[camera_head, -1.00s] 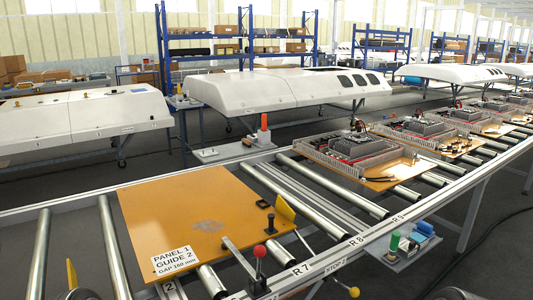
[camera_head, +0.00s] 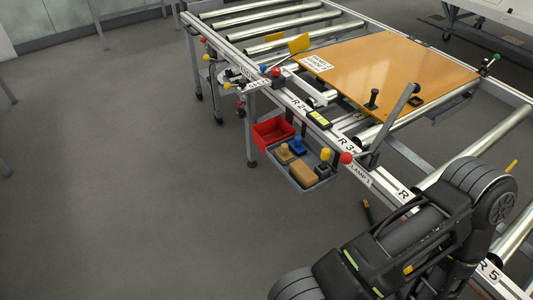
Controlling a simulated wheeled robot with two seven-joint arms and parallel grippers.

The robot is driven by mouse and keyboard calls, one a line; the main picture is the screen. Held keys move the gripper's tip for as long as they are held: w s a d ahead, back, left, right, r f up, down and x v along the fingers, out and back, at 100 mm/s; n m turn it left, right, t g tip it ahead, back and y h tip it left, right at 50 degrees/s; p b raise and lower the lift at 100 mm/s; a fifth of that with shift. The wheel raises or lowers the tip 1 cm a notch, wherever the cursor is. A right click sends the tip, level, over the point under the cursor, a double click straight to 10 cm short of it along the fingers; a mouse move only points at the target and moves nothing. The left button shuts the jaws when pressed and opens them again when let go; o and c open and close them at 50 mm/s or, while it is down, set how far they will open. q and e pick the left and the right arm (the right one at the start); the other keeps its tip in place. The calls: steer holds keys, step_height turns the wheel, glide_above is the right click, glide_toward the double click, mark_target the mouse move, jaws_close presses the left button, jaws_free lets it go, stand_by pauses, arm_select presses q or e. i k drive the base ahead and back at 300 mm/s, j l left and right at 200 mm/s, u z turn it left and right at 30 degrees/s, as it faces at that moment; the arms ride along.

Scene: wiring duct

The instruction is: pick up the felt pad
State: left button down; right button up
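I cannot make out the felt pad for certain. A grey tray (camera_head: 307,183) hangs at the front side of the roller conveyor, in the middle of the head view. In it lie a flat tan block (camera_head: 303,173), a smaller tan piece (camera_head: 284,153), a blue piece (camera_head: 297,146) and a yellow-topped dark piece (camera_head: 324,161). Either tan piece may be a pad, but I cannot tell the material. A dark arm of mine fills the lower right, to the right of the tray and apart from it. Neither gripper's fingertips show.
A red bin (camera_head: 271,133) hangs beside the tray. An orange panel (camera_head: 400,68) lies on the rollers behind. The floor (camera_head: 140,190) to the left is clear.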

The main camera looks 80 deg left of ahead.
mark_target(283, 155)
steer(key=u, duration=2.7)
steer(key=i+j, duration=0.1)
